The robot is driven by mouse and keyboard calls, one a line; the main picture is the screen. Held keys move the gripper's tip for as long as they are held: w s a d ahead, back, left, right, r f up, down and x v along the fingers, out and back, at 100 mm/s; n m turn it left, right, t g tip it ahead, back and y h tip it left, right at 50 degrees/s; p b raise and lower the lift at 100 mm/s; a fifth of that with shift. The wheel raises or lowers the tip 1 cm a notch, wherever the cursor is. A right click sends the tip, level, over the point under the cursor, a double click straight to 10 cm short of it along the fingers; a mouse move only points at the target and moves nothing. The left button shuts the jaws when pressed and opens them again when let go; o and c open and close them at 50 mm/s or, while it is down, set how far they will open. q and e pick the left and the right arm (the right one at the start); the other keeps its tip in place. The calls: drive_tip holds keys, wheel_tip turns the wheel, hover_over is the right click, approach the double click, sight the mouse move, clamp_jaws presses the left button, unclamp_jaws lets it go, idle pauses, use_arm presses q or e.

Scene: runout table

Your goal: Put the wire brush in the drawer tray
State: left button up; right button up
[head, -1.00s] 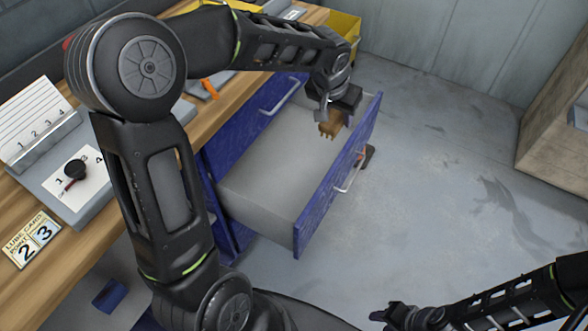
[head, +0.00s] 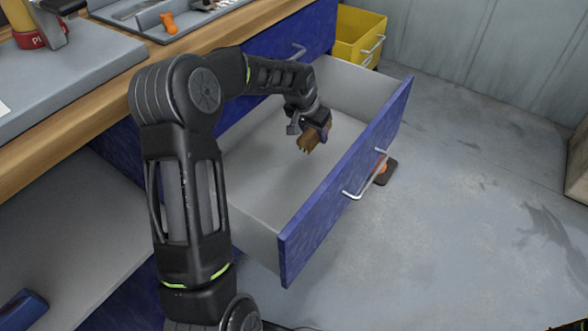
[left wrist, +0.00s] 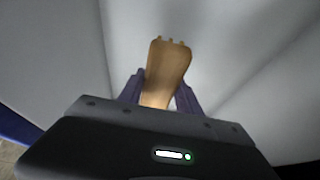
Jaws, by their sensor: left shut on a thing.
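The wire brush (head: 311,139) shows as a brown wooden piece in my left gripper (head: 316,124). The gripper is shut on it and holds it inside the open drawer tray (head: 270,195), over its grey floor. I cannot tell whether the brush touches the floor. In the left wrist view the brush's wooden body (left wrist: 166,70) stands out between the two fingers (left wrist: 160,95), with small prongs at its far end. The bristles are not clearly visible. The drawer has a blue front (head: 340,190) with a metal handle. My right gripper is not in view now.
The wooden workbench (head: 90,105) with grey trays lies at the left. A yellow bin (head: 358,40) stands behind the drawer. A dark item with an orange part (head: 380,170) is on the floor beyond the drawer front. The drawer's interior is otherwise empty.

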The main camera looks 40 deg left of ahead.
use_arm(q)
drive_tip(key=shift+r, duration=0.1)
drive_tip(key=b, duration=0.1)
hover_over(315, 163)
drive_tip(key=s, duration=0.1)
drive_tip(key=shift+s+f, duration=0.15)
drive_tip(key=shift+f, duration=2.35)
drive_tip(key=shift+f+b, duration=1.05)
drive_tip(key=shift+f, duration=1.45)
drive_tip(key=shift+f, duration=0.2)
drive_tip(key=o, duration=1.3)
